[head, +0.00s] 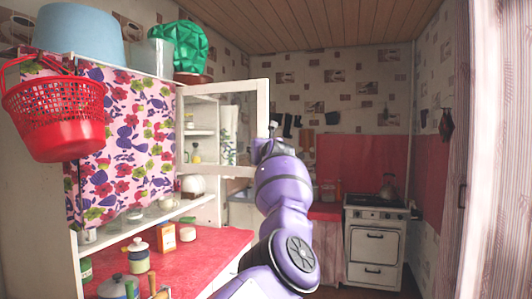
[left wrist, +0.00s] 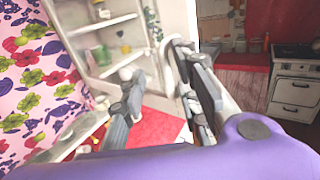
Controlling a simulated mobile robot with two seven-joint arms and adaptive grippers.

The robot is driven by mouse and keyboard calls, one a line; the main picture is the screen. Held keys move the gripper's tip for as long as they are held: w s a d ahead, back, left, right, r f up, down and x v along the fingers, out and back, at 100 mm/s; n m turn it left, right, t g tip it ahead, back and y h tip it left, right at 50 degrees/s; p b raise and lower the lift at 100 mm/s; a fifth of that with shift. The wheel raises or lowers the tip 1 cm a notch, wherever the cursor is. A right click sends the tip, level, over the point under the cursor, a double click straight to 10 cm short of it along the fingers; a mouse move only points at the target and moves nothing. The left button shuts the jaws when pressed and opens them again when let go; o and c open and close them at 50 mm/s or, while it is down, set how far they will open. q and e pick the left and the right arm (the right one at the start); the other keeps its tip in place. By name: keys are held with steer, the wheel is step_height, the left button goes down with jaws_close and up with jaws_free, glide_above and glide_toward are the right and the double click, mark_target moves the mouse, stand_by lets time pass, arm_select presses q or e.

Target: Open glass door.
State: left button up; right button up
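The glass door (head: 222,88) is a white-framed pane on the upper part of the cupboard. It stands swung out from the cupboard front, with its right edge nearer to me, and shelves show behind it. My left gripper (head: 268,143) is at the lower right edge of the door frame in the head view, partly hidden by my purple arm. In the left wrist view my left gripper (left wrist: 165,95) has its two fingers spread apart. A pale upright panel (left wrist: 178,20), likely the door's edge, is just beyond the right finger; whether they touch cannot be told. My right gripper is not in view.
A red basket (head: 55,115) hangs at the cupboard's left. A red counter (head: 175,265) holds a kettle-like pot, a jar (head: 138,255) and a small box (head: 165,237). A white stove (head: 374,245) stands at the back right. The floor right of my arm looks partly clear.

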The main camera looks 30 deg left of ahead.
arm_select(q)
steer(key=v, duration=1)
steer(key=shift+w+d, duration=0.2)
steer(key=shift+d, duration=0.2)
